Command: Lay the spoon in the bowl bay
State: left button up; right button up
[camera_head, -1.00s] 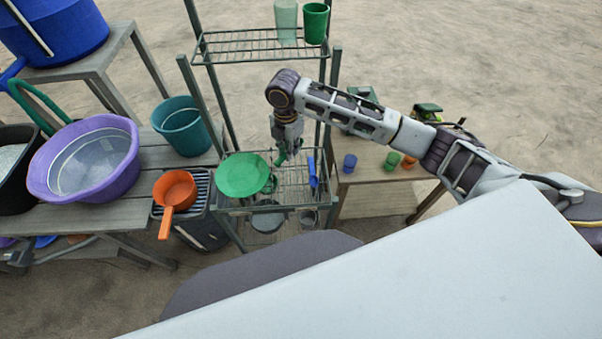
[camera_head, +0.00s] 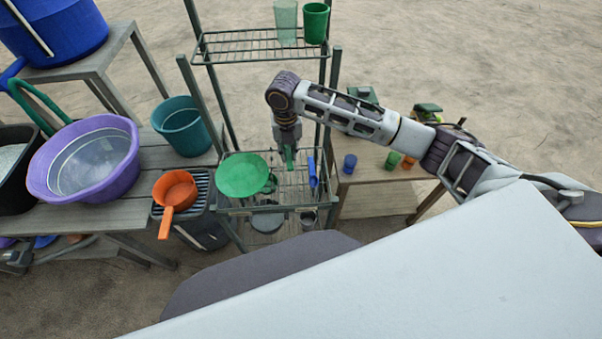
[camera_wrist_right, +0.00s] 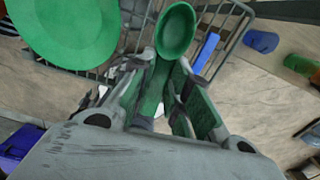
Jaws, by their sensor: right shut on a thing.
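My right gripper (camera_head: 288,158) is above the right part of the rack's middle shelf (camera_head: 295,190), pointing down. It is shut on a green spoon (camera_wrist_right: 176,32). In the right wrist view the spoon's oval bowl extends beyond the fingers (camera_wrist_right: 172,108), and its handle runs back between them. In the head view the spoon's bowl (camera_head: 270,183) shows just right of a large green plate (camera_head: 243,174). Whether the spoon touches the shelf is unclear. No bay is clearly marked as the bowl bay. My left gripper is out of view.
A blue utensil (camera_head: 312,172) stands at the shelf's right side. Grey metal pots (camera_head: 267,220) sit below. Green cups (camera_head: 315,22) stand on the top shelf. An orange pan (camera_head: 175,190) is left; a table with small cups (camera_head: 349,163) is right.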

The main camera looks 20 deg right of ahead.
jog(key=n, duration=0.3)
jog(key=shift+f+n, duration=0.1)
jog(key=shift+n, duration=0.2)
dwell(0.3)
send_over(290, 174)
jog(key=shift+f, duration=3.15)
jog(key=shift+f+p, duration=0.35)
jog(key=shift+f, duration=1.5)
jog(key=shift+f, duration=0.15)
jog(key=o, duration=0.8)
jog(key=shift+o, duration=0.2)
